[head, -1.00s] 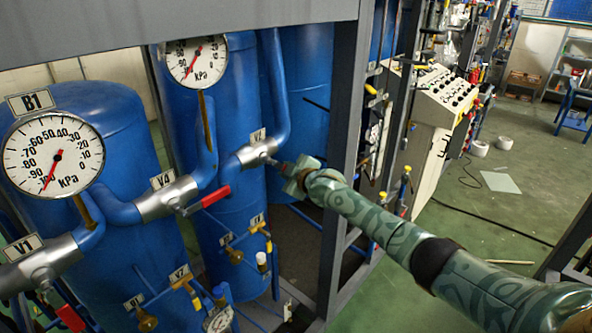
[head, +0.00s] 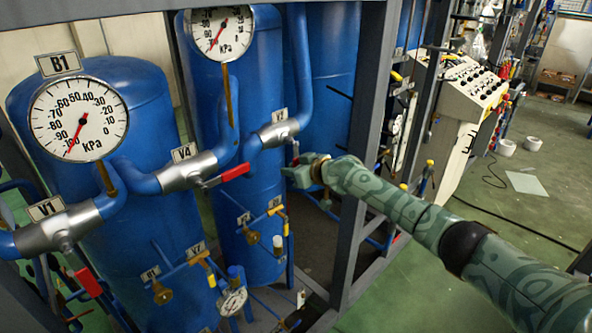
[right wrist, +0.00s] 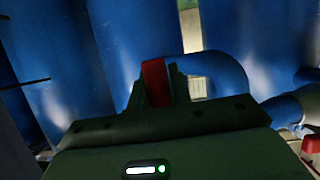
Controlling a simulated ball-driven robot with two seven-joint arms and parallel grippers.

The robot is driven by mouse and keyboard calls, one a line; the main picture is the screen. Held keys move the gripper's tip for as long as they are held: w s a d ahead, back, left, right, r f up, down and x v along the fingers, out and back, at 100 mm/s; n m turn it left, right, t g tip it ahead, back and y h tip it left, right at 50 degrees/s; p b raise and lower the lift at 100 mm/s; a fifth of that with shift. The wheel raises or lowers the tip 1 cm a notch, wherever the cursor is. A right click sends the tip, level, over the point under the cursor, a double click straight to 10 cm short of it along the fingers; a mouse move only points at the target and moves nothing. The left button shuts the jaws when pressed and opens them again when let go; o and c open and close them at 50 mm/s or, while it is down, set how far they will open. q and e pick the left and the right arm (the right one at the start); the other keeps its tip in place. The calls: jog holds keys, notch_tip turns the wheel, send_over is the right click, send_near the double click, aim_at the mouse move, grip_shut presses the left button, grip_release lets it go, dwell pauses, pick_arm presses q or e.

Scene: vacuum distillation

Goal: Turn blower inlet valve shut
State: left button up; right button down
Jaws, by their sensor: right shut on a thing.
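The valve on the upper right pipe (head: 279,133) has a grey metal body; its small label (head: 279,115) is too small to read. My right gripper (head: 296,170) is just below and to the right of this body. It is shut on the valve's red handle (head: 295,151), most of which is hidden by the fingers. In the right wrist view the red handle (right wrist: 155,82) stands between the dark fingers. My left gripper is not in view.
Valve V4 (head: 188,171) and valve V1 (head: 60,229) with red handles sit on pipes to the left. Blue tanks (head: 90,190) stand behind gauges. A grey frame post (head: 361,150) rises close beside my right arm. A control panel (head: 468,90) stands farther right.

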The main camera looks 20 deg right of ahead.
jog(key=shift+a, duration=0.25)
dwell(0.3)
jog(key=c, duration=1.3)
grip_release()
jog(key=v, duration=1.6)
jog(key=shift+s+d+p, duration=0.15)
jog(key=shift+s+p, duration=0.05)
jog(key=shift+p, duration=0.2)
